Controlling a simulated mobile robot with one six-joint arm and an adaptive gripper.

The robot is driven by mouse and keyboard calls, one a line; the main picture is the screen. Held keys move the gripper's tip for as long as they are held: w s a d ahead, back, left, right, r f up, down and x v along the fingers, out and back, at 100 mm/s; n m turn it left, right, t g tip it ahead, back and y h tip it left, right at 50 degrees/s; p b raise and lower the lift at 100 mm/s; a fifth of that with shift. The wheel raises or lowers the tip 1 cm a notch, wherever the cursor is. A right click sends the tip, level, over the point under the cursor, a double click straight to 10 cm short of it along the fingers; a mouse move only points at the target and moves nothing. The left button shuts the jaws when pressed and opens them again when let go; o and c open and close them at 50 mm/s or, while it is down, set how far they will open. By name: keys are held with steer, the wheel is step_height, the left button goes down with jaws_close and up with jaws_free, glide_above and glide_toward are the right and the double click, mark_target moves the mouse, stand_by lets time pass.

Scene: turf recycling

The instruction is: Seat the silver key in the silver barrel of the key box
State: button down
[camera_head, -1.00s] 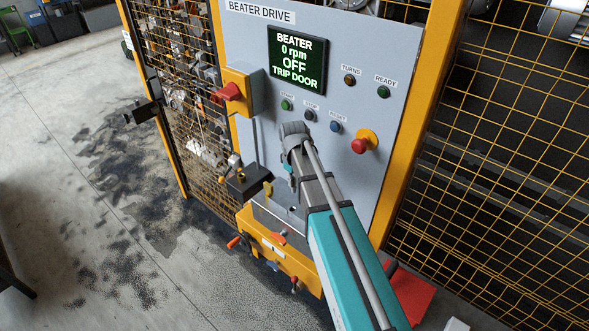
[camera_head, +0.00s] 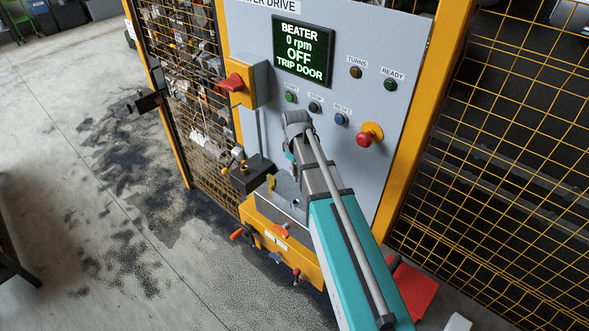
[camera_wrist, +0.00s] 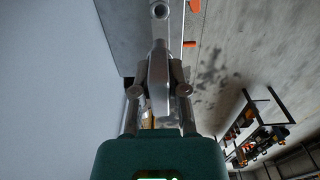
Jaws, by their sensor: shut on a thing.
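In the wrist view my gripper (camera_wrist: 158,92) is shut on the silver key (camera_wrist: 158,68), a flat grey piece that points up the picture. A round silver barrel (camera_wrist: 160,11) with a dark middle shows past the key's tip, at the top edge. A small gap shows between tip and barrel; their depth apart I cannot tell. In the head view a small round barrel also shows on a pale grey ledge (camera_head: 295,203) below the panel. A dark box (camera_head: 251,174) with a brass-yellow piece (camera_head: 271,183) stands left of the ledge.
The grey control panel (camera_head: 340,165) rises behind my arm, with a red push button (camera_head: 364,138) close on its right. A red rotary switch (camera_head: 231,83) juts out at left. Coloured-handled items hang on an orange rail (camera_head: 285,250) below. Open floor lies left.

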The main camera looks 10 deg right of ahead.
steer(key=shift+f, duration=0.1)
step_height(320, 180, down, 10)
steer(key=b, duration=1)
steer(key=shift+f+b, duration=2)
steer(key=shift+b, duration=0.05)
stand_by(2.7)
steer(key=c, duration=0.6)
jaws_free()
steer(key=shift+r, duration=0.25)
